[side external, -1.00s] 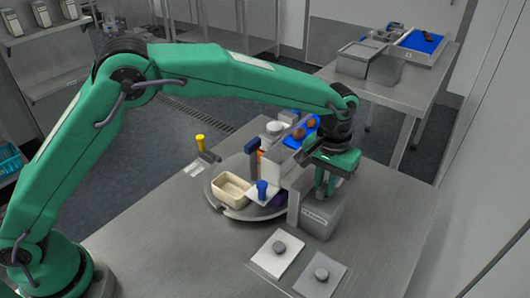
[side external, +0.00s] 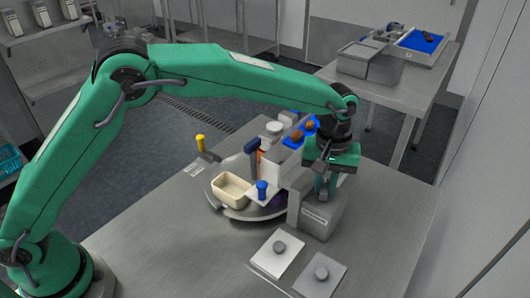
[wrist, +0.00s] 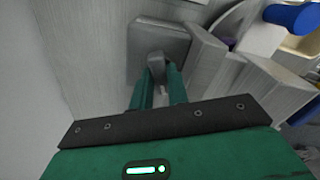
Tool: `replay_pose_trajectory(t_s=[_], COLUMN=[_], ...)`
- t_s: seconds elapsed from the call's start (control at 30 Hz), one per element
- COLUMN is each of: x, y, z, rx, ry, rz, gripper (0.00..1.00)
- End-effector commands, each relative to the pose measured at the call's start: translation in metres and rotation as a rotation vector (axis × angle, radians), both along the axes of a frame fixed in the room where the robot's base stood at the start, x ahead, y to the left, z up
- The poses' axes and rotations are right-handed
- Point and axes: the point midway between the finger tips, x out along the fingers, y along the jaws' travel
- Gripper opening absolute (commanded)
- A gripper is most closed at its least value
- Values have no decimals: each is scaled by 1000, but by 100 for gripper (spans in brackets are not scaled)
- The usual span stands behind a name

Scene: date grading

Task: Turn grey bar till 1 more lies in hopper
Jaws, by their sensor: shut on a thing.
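My gripper (side external: 326,190) reaches down over a grey machine box (side external: 318,220) on the steel table. In the wrist view my gripper (wrist: 159,85) has its two green fingers on either side of a grey bar (wrist: 156,66), shut on it. The bar stands at the grey block (wrist: 165,37). In the side view the fingers hide the bar. Two brown dates (side external: 297,135) lie on a blue belt (side external: 291,144) behind the box. I cannot tell which part is the hopper or what lies in it.
A round turntable (side external: 222,207) carries a cream tray (side external: 232,198). A blue knob (side external: 262,189) and a blue-topped post (side external: 251,147) stand close left of my gripper. Two plates with grey knobs (side external: 279,247) lie in front. The table's left front is clear.

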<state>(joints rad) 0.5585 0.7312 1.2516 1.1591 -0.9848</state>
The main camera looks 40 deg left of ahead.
Motion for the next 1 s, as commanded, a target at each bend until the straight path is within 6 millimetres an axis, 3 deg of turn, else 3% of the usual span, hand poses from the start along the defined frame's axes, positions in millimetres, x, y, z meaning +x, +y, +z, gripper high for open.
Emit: replay_pose_trajectory(t_s=[0.5,1.0], x=[0,0], y=[0,0], z=[0,0], rx=[-1,-1], ry=[-1,-1], rz=[454,610], gripper=[0,0])
